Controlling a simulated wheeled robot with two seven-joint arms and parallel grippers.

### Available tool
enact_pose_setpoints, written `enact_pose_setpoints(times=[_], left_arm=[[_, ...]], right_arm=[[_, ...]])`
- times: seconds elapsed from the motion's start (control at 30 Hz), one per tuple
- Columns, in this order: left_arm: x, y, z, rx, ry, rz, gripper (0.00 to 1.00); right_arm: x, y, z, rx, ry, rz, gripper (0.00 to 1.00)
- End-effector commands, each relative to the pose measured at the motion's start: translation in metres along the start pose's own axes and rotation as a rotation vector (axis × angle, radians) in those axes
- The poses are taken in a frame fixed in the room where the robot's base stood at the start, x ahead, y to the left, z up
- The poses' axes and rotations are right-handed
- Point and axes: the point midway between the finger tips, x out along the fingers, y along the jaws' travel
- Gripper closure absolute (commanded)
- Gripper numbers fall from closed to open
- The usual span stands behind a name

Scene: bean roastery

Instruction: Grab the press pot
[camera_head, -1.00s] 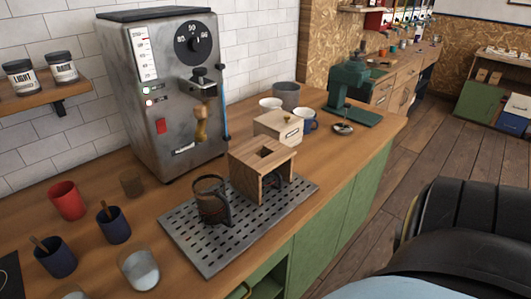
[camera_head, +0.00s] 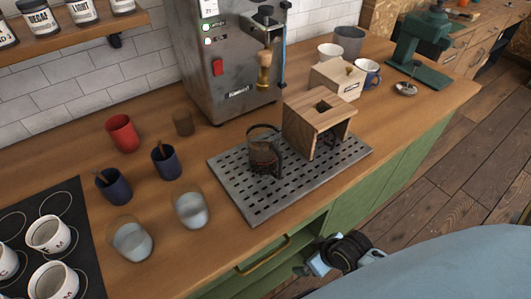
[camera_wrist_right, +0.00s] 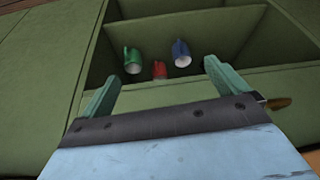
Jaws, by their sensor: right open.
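The press pot (camera_head: 263,157) is a clear vessel with dark contents and a dark handle on its right side. It stands upright on the perforated metal tray (camera_head: 238,192), just left of a wooden stand (camera_head: 305,128). My right gripper (camera_wrist_right: 162,82) is open and empty in the right wrist view, facing the green cabinet front. In the head view part of it (camera_head: 308,268) shows low beside the counter front, below and apart from the pot. My left gripper is out of view.
Glasses (camera_head: 192,208), dark cups (camera_head: 166,163) and a red cup (camera_head: 122,132) stand left of the tray. The steel machine (camera_head: 225,75) stands behind it.

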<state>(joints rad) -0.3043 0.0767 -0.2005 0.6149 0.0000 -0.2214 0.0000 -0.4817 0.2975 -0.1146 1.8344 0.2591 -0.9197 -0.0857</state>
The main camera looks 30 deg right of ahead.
Motion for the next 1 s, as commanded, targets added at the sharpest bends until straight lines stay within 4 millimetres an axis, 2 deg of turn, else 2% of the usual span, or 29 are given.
enact_pose_setpoints(times=[0.03,0.1,0.4,0.53,0.67,0.77,1.0], left_arm=[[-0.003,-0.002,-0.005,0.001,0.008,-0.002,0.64],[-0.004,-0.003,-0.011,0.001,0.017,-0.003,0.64],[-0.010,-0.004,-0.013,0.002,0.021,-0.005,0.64],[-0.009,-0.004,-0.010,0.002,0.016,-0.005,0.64],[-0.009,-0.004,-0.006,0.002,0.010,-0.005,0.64],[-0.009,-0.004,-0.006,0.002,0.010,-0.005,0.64],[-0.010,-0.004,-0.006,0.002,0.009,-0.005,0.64]], right_arm=[[-0.024,-0.003,-0.017,-0.022,0.025,-0.013,0.01],[-0.051,-0.009,-0.035,-0.052,0.050,-0.032,0.01],[-0.146,-0.030,-0.082,-0.214,0.162,-0.123,0.01],[-0.157,-0.025,-0.097,-0.286,0.245,-0.189,0.01],[-0.167,-0.010,-0.118,-0.338,0.348,-0.250,0.01],[-0.182,0.006,-0.141,-0.362,0.443,-0.291,0.01],[-0.229,0.055,-0.210,-0.341,0.665,-0.311,0.01]])
